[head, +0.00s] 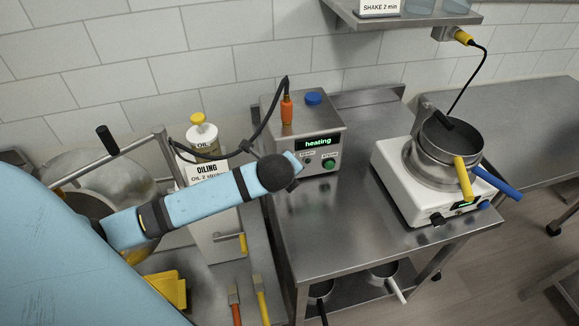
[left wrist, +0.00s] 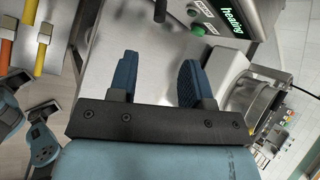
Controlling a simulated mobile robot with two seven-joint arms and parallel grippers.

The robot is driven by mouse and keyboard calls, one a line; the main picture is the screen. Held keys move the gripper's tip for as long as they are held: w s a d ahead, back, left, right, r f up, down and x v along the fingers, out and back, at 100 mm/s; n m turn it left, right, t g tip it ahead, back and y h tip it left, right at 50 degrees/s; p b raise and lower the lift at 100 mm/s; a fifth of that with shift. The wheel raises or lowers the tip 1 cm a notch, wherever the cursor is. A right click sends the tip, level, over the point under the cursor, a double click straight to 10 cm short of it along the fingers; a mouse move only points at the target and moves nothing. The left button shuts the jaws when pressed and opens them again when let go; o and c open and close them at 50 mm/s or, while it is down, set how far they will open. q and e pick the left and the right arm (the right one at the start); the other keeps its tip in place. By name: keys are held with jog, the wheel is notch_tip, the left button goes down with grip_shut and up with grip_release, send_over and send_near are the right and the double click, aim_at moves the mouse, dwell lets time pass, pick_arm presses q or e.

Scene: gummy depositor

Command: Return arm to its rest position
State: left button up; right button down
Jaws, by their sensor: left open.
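My left arm (head: 195,203) is light blue with black bands. It reaches from the left over the gap between the oiling station and the steel table. Its left gripper (head: 293,172) is in front of the heating box, partly hidden behind the dark wrist. In the left wrist view the left gripper (left wrist: 158,80) shows two dark blue fingers spread apart, with nothing between them and bare steel table below. Light blue and black parts (left wrist: 42,140) at the lower left of that view look like my own body. I see no right gripper.
The heating box (head: 318,165) has a black cable and orange plug. A hot plate (head: 395,180) with pots and yellow and blue handles stands right. An oil bottle (head: 203,135), yellow scoop (head: 168,290) and brushes (head: 262,306) are left. The table's front (head: 340,225) is clear.

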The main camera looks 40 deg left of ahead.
pick_arm(q)
jog(key=shift+f, duration=0.1)
jog(key=s+d+f+n+h, duration=0.1)
jog(key=s+d+f+n, duration=0.1)
jog(key=d+f, duration=0.1)
jog(key=s+d+f+n+h, duration=0.2)
jog(key=s+f+n, duration=0.1)
jog(key=f, duration=0.1)
jog(key=s+d+f+n+h, duration=0.2)
jog(key=d+f, duration=0.1)
jog(key=shift+s+d+f+t, duration=0.3)
jog(key=shift+d+f+t, duration=0.05)
jog(key=shift+f+t, duration=0.05)
jog(key=s+d+f+n+t, duration=0.1)
jog(key=s+f+n, duration=0.1)
jog(key=s+n, duration=0.3)
jog(key=s+d+f+n+t+h, duration=0.1)
jog(key=s+d+f+n, duration=0.1)
jog(key=s+n, duration=0.4)
jog(key=shift+s+d+f+t+h, duration=0.2)
jog(key=shift+d+f+t+h, duration=0.1)
jog(key=shift+f, duration=0.5)
